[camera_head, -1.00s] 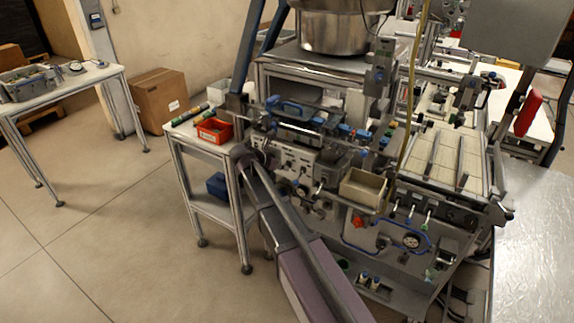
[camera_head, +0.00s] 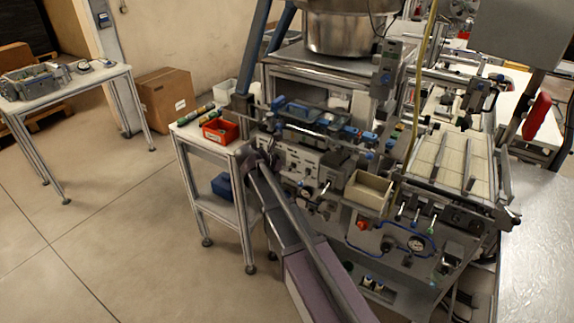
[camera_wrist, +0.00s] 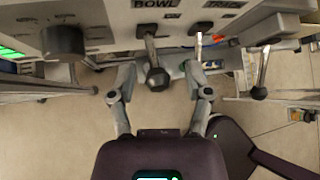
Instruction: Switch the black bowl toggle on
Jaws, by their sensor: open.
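The black bowl toggle (camera_wrist: 157,79) hangs below the BOWL label in the wrist view. It is a metal lever with a round black knob, pointing down toward my gripper. My gripper (camera_wrist: 160,72) is open, with one finger on each side of the toggle. The knob lies between the fingertips in the picture, with visible gaps on both sides. I cannot tell its exact depth relative to the tips. In the head view the small toggle cannot be made out clearly, and my gripper is hard to tell from the machine.
A dark round knob (camera_wrist: 63,42) sits left of the toggle. A metal lever (camera_wrist: 198,45) stands just right, and a black-tipped lever (camera_wrist: 260,80) farther right. A red bin (camera_head: 220,130) stands on the side table. Open floor (camera_head: 110,240) lies left of the machine.

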